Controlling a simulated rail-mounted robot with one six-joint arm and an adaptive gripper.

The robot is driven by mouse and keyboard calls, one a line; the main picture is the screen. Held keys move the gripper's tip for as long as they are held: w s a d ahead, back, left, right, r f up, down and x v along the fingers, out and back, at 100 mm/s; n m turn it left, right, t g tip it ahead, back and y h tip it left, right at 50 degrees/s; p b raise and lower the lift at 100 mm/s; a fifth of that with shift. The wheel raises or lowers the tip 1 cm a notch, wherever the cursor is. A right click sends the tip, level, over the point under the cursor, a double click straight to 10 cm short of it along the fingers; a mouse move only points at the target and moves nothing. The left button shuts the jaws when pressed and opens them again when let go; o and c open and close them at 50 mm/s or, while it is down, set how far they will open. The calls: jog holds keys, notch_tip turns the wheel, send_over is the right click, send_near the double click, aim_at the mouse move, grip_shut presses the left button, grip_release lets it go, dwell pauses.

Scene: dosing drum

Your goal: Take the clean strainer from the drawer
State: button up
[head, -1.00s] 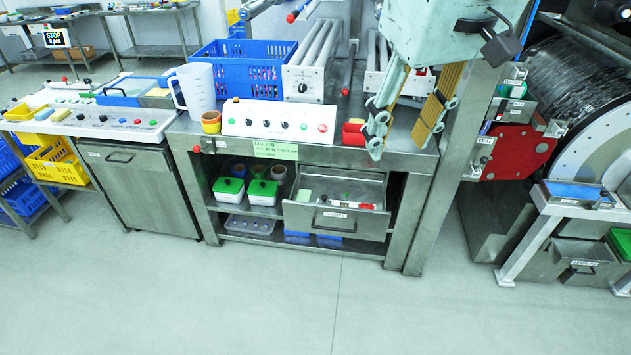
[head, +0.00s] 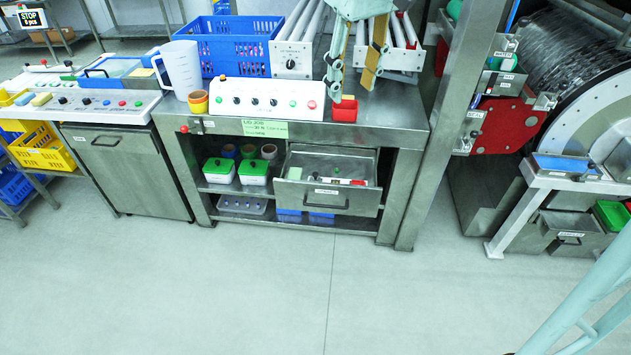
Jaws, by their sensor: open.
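The drawer (head: 325,198) under the steel workbench is pulled open.
A control panel (head: 267,98), a blue crate (head: 232,45), a white jug (head: 178,70) and orange cups stand on the bench (head: 395,112). Green-lidded boxes (head: 219,170) sit on the shelf left of the drawer. The floor in front is clear. A drum machine (head: 570,95) stands at right.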

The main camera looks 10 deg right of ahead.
jog(key=w+f+n, duration=0.2)
jog(key=w+f, duration=0.6)
jog(key=w, duration=0.5)
jog(key=n+g+b, duration=0.2)
jog(key=n, duration=0.2)
send_over(316, 173)
notch_tip(316, 173, down, 39)
jog(key=shift+w+r, duration=0.1)
jog(key=shift+r, duration=0.1)
jog(key=shift+f+b, duration=0.35)
jog(key=shift+f, duration=3.95)
jog(key=shift+f, duration=0.1)
